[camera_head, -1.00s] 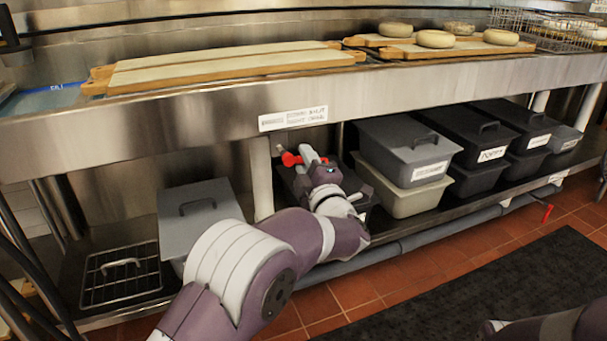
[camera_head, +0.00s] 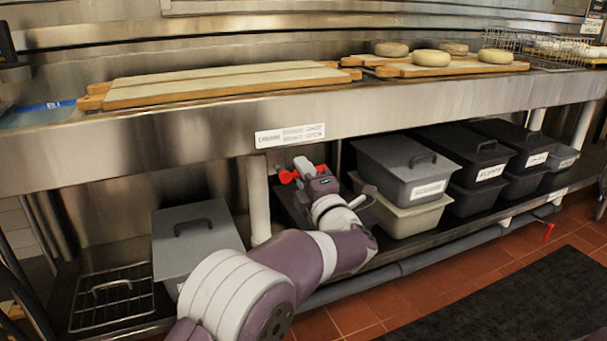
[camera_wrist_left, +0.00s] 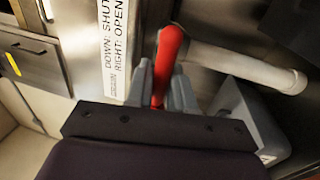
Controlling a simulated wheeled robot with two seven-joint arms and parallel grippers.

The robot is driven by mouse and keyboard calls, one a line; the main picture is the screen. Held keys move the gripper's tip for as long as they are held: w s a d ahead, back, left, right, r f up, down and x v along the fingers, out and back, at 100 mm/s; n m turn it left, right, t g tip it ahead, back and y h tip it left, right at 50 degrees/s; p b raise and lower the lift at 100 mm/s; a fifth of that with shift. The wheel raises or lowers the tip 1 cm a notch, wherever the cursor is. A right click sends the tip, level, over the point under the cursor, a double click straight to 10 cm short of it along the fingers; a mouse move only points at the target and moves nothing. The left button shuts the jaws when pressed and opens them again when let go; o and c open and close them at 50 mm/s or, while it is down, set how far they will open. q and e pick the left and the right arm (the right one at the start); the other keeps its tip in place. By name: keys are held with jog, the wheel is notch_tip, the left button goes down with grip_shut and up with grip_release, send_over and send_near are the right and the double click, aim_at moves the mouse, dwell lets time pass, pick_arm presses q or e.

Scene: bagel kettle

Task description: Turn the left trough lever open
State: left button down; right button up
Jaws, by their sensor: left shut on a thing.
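The red lever (camera_head: 288,177) is under the front edge of the steel trough, below the white label. My left gripper (camera_head: 303,168) is at the lever and partly hides it. In the left wrist view, the red lever (camera_wrist_left: 168,50) stands between the two grey fingers of my left gripper (camera_wrist_left: 160,88), which are shut on it. A label (camera_wrist_left: 115,45) beside it reads "DOWN: SHUT" and "RIGHT: OPEN". My right gripper is not in view.
A white pipe (camera_head: 258,200) stands left of the lever. Lidded grey bins (camera_head: 405,170) fill the shelf to the right. A grey bin (camera_head: 195,240) and a wire rack (camera_head: 112,297) are on the left. Boards (camera_head: 230,85) lie on the trough above.

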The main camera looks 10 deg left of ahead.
pick_arm(q)
jog(key=c, duration=1.1)
grip_release()
jog(key=shift+c, duration=0.2)
jog(key=shift+s+d, duration=0.15)
jog(key=shift+s, duration=0.05)
jog(key=p+v, duration=0.4)
jog(key=v, duration=0.8)
jog(key=shift+d+f, duration=0.1)
